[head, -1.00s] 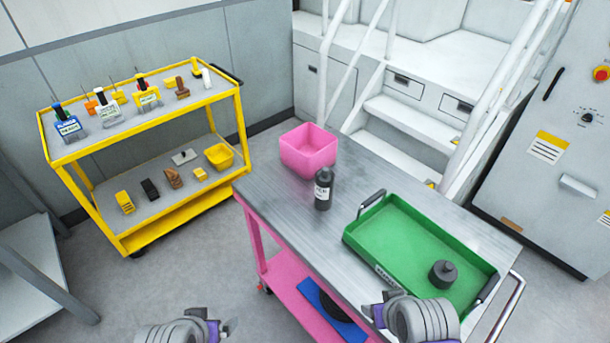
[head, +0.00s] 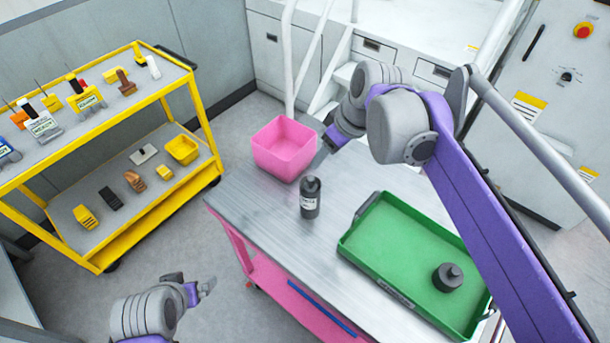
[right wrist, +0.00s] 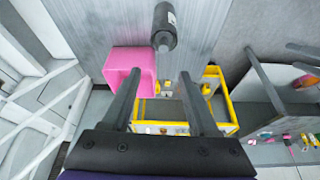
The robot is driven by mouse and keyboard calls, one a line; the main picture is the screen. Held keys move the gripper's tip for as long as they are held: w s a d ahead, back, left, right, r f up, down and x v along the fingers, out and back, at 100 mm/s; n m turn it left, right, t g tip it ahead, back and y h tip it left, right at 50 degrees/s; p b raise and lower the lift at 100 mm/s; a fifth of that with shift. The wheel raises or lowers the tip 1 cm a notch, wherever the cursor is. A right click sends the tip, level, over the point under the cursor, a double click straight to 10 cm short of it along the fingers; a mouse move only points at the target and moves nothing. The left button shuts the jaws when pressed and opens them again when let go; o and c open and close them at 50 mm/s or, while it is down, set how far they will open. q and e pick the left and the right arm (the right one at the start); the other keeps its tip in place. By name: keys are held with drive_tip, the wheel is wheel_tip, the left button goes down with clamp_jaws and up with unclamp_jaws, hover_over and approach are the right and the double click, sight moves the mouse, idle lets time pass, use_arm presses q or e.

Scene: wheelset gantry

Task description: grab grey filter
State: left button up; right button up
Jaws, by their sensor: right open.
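A dark grey, short cylinder with a narrower top, which looks like the grey filter (head: 448,277), stands in the right part of the green tray (head: 372,262) on the pink cart. My right gripper (head: 325,152) is above the cart top beside the pink bin, far up and left of the filter. The right wrist view shows its two fingers (right wrist: 160,75) apart with nothing between them; the filter is not seen there. My left gripper (head: 195,284) is low, left of the cart and away from the filter; its jaw opening is unclear.
A dark labelled bottle (head: 310,197) stands on the cart top between bin and tray; it also shows in the right wrist view (right wrist: 164,27). The pink bin (head: 284,148) is at the cart's far left corner. A yellow cart (head: 165,105) with several items stands left.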

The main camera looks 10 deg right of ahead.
hover_over(311, 178)
drive_tip(key=s+d, duration=0.2)
drive_tip(key=f, duration=0.4)
drive_tip(key=shift+a+f, duration=0.1)
drive_tip(key=shift+a, duration=0.1)
drive_tip(key=shift+s+x, duration=0.2)
drive_tip(key=shift+x, duration=2.9)
drive_tip(key=shift+c, duration=0.3)
clamp_jaws()
